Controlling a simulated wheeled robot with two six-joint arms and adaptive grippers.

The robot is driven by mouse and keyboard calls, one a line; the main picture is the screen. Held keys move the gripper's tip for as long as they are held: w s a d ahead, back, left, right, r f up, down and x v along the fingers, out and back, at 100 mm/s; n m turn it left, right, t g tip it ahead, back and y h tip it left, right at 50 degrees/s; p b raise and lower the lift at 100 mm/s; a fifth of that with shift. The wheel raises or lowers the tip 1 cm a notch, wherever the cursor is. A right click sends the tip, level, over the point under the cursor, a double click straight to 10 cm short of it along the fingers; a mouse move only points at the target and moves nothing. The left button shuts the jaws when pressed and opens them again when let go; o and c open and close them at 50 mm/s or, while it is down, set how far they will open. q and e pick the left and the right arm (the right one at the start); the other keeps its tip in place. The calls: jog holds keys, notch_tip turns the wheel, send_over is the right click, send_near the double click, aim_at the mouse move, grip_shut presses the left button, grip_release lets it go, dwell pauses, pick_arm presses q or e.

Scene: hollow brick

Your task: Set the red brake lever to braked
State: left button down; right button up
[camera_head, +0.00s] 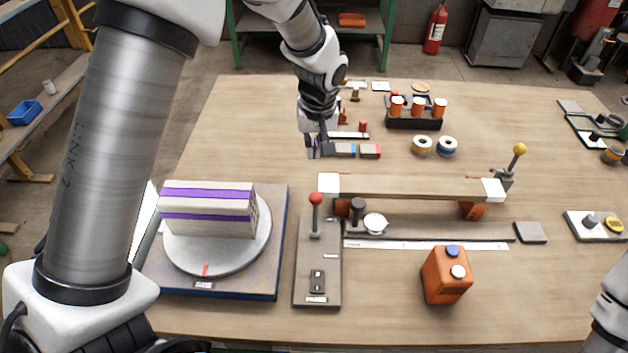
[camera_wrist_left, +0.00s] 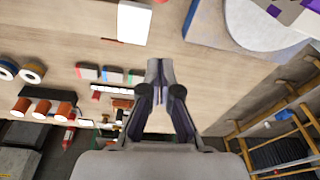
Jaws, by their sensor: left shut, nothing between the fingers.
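The red brake lever (camera_head: 315,213) has a red ball knob on a thin grey stem. It stands roughly upright on a narrow grey plate (camera_head: 306,270) in the head view, right of a turntable. Its setting cannot be read from here. My left gripper (camera_head: 313,152) is beyond the lever, above the table, apart from it. In the left wrist view its fingers (camera_wrist_left: 159,75) are together and empty. My right gripper is out of view.
The turntable (camera_head: 263,235) carries a white and purple striped box (camera_head: 208,210). A wooden beam (camera_head: 410,187) with white ends lies right of the lever. An orange container (camera_head: 446,275) stands nearer. Colored blocks (camera_head: 352,150) lie beside my left gripper. The front right tabletop is mostly clear.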

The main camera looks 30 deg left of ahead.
aim_at(315, 215)
pick_arm(q)
notch_tip(315, 215, down, 9)
jog(key=s+d+p, duration=0.1)
jog(key=s+p, duration=0.1)
jog(key=p, duration=0.1)
jog(key=shift+f, duration=0.2)
jog(key=shift+w, duration=0.1)
